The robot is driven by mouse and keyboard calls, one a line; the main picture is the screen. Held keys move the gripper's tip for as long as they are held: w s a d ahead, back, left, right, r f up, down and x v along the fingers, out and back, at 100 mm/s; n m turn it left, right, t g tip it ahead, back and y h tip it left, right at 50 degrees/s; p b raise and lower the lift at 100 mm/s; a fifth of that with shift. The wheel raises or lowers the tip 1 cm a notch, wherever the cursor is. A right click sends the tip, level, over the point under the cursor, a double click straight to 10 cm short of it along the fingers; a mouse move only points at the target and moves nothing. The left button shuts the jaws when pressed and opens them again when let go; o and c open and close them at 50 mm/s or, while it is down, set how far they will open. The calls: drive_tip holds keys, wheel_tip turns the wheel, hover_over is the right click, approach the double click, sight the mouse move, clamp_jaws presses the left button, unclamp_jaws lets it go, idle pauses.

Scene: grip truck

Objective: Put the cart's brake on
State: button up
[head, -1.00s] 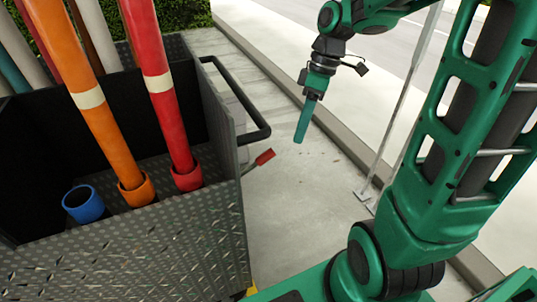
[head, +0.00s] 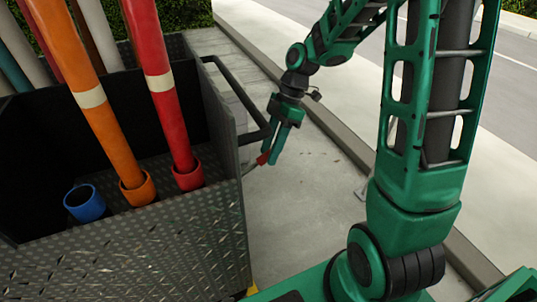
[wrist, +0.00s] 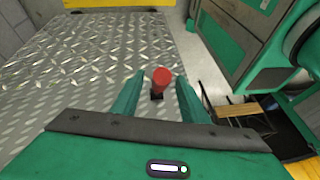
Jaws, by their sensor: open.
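The cart (head: 130,255) is a dark diamond-plate box on the left of the head view. Its brake lever has a red grip (head: 263,158) that sticks out from the cart's right side, below the black push handle (head: 245,105). My gripper (head: 272,155) is at the red grip, pointing down, with its fingers apart. In the wrist view the red grip (wrist: 161,77) shows between my two open green fingers (wrist: 155,95), near their tips, with its dark stem below. I cannot tell whether either finger touches it.
An orange pole (head: 105,130) and a red pole (head: 165,110) stand in matching sockets in the cart, beside an empty blue socket (head: 84,203). The black handle is close to my gripper. Bare concrete (head: 300,220) lies right of the cart, up to a kerb.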

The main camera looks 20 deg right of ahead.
drive_tip(key=shift+x, duration=1.2)
